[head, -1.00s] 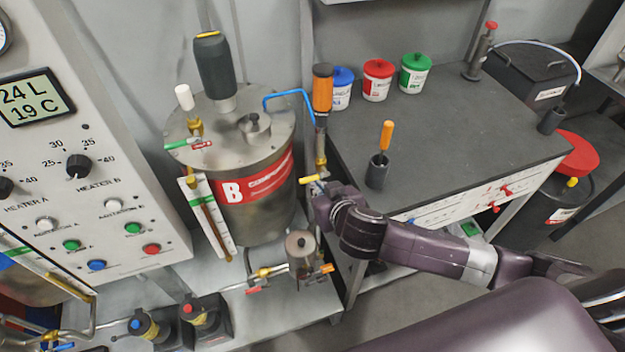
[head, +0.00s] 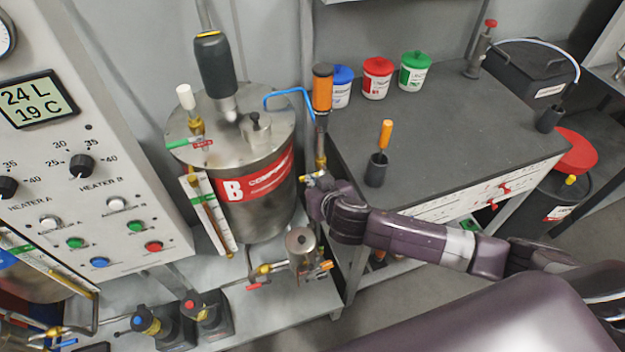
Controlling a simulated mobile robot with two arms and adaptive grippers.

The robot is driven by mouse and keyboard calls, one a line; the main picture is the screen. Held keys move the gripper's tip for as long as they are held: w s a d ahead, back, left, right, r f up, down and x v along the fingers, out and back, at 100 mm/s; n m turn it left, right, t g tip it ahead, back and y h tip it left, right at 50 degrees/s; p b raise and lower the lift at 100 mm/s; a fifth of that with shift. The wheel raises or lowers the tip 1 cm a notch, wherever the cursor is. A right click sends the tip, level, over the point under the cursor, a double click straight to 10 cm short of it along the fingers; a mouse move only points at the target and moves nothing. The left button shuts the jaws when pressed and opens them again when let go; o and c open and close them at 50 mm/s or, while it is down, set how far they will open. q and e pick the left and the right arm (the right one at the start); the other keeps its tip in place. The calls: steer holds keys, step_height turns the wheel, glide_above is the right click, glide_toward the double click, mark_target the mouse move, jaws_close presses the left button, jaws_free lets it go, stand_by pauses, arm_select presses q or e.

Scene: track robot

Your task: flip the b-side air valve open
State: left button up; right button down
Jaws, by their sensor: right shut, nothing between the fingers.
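The B-side tank (head: 270,195) is a steel drum with a red "B" label. Beside it on the right, a vertical air line carries an orange-topped regulator (head: 322,88) with brass fittings (head: 320,160) below. The air valve's small yellow handle (head: 307,177) shows at the lower end of this line, partly hidden by my right gripper. My right gripper (head: 316,182) is shut and empty, right at the valve; I cannot tell if it touches the handle. My left gripper is not in view.
A dark workbench (head: 450,130) stands right of the tank, with blue, red (head: 377,80) and green-lidded tubs and an orange-handled tool in a cup (head: 377,170). The control panel (head: 90,190) is at left. A small pump (head: 300,245) sits below the gripper.

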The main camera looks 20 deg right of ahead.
steer(key=shift+a+f+n+h, duration=0.15)
steer(key=shift+f+n+h, duration=0.25)
steer(key=shift+h, duration=0.1)
step_height(320, 180, down, 6)
steer(key=d+n+t+h+b, duration=0.2)
steer(key=n+t+h+b, duration=0.1)
steer(key=n+h+b, duration=0.4)
steer(key=n+b, duration=0.1)
steer(key=b, duration=0.2)
steer(key=shift+d+r+n+h+b, duration=0.2)
steer(key=shift+n+h+b, duration=0.1)
steer(key=shift+h+b, duration=0.1)
stand_by(0.3)
